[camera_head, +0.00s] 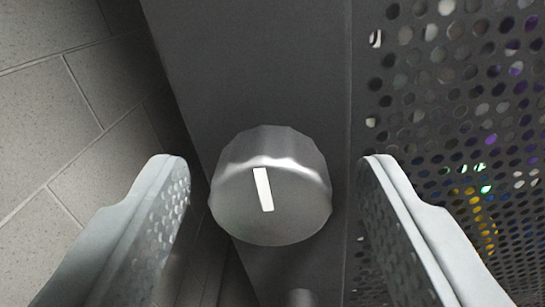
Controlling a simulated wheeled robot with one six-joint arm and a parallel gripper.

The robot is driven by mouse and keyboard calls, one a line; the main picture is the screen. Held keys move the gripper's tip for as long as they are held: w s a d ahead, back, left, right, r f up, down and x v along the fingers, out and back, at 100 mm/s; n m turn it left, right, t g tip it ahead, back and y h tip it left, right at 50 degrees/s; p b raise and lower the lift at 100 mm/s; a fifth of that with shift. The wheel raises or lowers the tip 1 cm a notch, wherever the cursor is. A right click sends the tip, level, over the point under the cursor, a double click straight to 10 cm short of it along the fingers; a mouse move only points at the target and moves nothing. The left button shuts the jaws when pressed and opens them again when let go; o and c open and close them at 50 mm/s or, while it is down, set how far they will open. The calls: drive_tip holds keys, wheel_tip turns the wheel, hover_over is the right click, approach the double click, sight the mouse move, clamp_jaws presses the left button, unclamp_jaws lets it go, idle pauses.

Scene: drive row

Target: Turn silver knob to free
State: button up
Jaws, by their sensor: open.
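The silver knob (295,212) sits near the middle of the camera view, on a dark grey panel (260,70). It is round with a faceted side, and a white pointer mark on its face runs nearly up and down, its top leaning slightly left. My gripper (272,165) is open, with one pale finger on each side of the knob. Gaps show between both fingers and the knob, so neither appears to touch it. I see no writing that tells which setting the mark points to.
A perforated dark metal panel (440,90) fills the right side, with small green, yellow and purple spots behind its holes. Grey floor tiles (50,110) show at the left.

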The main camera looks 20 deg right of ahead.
drive_tip(key=shift+w, duration=0.1)
drive_tip(key=c, duration=1)
drive_tip(key=shift+m, duration=0.3)
drive_tip(key=m, duration=0.8)
drive_tip(key=shift+f+m, duration=0.1)
drive_tip(key=shift+m, duration=0.2)
drive_tip(key=m, duration=0.4)
drive_tip(key=shift+m, duration=0.3)
drive_tip(key=m, duration=0.4)
drive_tip(key=shift+m, duration=0.3)
